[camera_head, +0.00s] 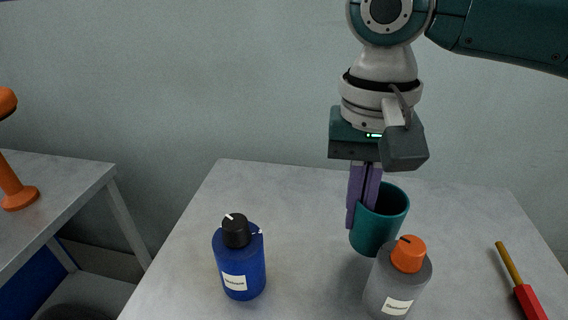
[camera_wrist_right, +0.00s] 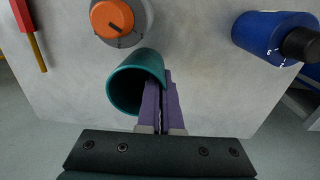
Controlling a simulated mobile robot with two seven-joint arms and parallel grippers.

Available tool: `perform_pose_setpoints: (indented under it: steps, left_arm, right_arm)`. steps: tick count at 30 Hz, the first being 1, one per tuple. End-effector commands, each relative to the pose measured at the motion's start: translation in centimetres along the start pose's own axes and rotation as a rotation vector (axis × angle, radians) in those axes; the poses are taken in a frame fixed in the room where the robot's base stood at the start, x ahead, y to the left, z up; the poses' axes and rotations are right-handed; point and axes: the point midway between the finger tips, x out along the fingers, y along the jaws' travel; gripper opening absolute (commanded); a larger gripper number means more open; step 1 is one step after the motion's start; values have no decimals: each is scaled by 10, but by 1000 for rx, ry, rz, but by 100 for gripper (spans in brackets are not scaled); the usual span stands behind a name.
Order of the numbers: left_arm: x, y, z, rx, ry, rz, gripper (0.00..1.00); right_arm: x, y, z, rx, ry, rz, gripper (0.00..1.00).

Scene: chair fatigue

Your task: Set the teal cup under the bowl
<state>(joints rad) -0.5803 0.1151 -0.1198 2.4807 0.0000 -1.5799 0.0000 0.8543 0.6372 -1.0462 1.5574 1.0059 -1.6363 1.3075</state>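The teal cup (camera_head: 384,228) is at the middle right of the table in the head view, partly behind the grey bottle. It also shows in the right wrist view (camera_wrist_right: 121,87) with its open mouth toward the camera. My right gripper (camera_head: 360,212) comes down from above with its purple fingers close together on the cup's wall, one inside the rim and one outside. In the right wrist view the fingers (camera_wrist_right: 160,78) pinch the cup's right side. The cup looks slightly tilted; I cannot tell if its base touches the table. No bowl shows, and my left gripper is out of view.
A grey bottle with an orange cap (camera_head: 398,284) stands just in front of the cup. A blue bottle with a black cap (camera_head: 240,268) stands to the left. A red-handled tool (camera_head: 527,301) lies at the right. The table (camera_head: 270,185) is clear at back left.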

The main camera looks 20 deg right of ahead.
Motion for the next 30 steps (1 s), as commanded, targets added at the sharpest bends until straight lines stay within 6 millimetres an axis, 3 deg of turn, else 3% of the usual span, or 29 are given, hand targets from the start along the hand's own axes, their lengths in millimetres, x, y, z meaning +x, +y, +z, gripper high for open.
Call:
perform_pose_setpoints:
  steps: [3,6,17,25,30]
  left_arm:
    - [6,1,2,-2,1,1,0]
    - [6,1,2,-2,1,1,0]
    - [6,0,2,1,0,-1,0]
    - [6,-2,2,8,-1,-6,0]
    - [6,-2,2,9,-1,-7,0]
  right_arm:
    - [22,0,1,2,-3,2,0]
    - [30,-1,1,0,-2,1,0]
    - [33,-1,0,0,-2,1,0]
    - [32,-1,0,0,-1,1,31]
    - [32,-1,0,0,-1,1,32]
